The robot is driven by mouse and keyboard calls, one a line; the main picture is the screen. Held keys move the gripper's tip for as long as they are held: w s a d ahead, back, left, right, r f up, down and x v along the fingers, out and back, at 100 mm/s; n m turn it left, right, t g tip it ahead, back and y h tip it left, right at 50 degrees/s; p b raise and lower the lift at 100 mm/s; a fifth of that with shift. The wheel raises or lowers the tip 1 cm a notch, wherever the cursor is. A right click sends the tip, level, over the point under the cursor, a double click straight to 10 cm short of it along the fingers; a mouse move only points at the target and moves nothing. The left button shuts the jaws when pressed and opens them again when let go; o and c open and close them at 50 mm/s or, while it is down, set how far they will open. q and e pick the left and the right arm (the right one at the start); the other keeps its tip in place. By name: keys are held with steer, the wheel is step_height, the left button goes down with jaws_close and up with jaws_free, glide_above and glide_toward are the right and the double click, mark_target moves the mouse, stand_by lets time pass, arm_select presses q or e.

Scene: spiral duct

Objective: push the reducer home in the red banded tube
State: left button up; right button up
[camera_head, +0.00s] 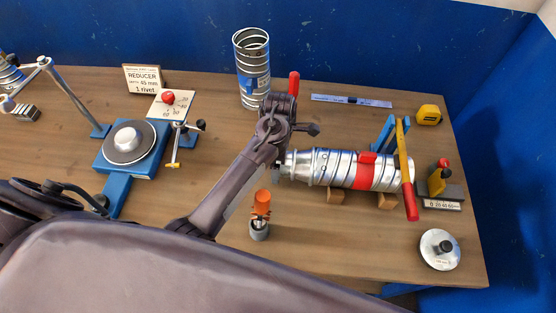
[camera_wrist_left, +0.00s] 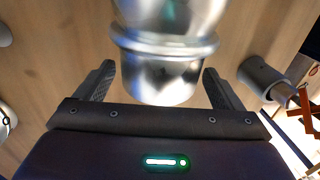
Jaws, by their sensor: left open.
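The silver spiral tube with the red band (camera_head: 365,170) lies on its side on wooden blocks at the right of the bench. The shiny stepped reducer (camera_head: 296,164) is at its left end, in line with it; how deep it sits I cannot tell. My left gripper (camera_head: 279,160) is at the reducer's outer end, its fingers partly hidden by the wrist. In the left wrist view my left gripper (camera_wrist_left: 160,88) is open, with the reducer's narrow end (camera_wrist_left: 162,75) between its fingers and a gap on both sides. My right gripper is not in view.
An orange-handled tool in a grey cup (camera_head: 259,230) stands just in front of the gripper. An upright spiral tube (camera_head: 252,50) stands behind. A red-handled yellow bar (camera_head: 405,165) crosses the tube's right end. A turntable (camera_head: 129,142) is at left.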

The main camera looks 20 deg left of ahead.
arm_select(q)
steer(key=r, duration=0.5)
steer(key=w+r, duration=0.1)
steer(key=r, duration=0.1)
steer(key=shift+a+r, duration=0.1)
steer(key=shift+r, duration=0.1)
steer(key=shift+f, duration=0.1)
stand_by(0.4)
